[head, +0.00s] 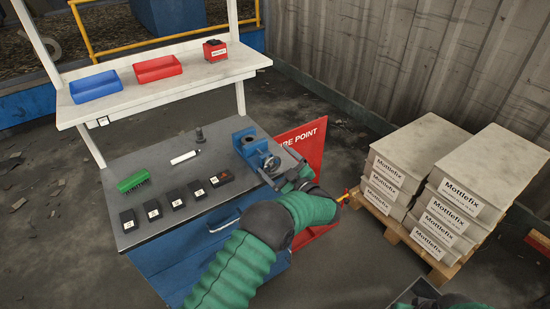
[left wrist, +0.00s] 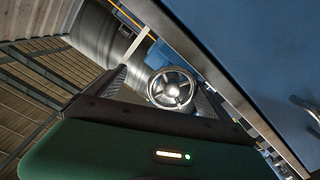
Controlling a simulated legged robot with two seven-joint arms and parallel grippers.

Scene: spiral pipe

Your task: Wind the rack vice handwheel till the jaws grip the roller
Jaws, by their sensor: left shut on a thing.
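The blue vice (head: 247,141) stands at the right end of the grey workbench top. Its handwheel (head: 271,164) faces the bench's right front edge. In the left wrist view the silver spoked handwheel (left wrist: 172,90) sits between my finger tips. My left gripper (head: 279,176) is shut on the handwheel; the exact contact is partly hidden. I cannot make out a roller between the jaws. A white cylinder with a dark end (head: 185,157) lies on the bench left of the vice. Of my right arm only a green part shows at the bottom right; its gripper is out of view.
A dark upright peg (head: 199,135) stands behind. The shelf holds blue (head: 95,86) and red (head: 157,68) bins.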

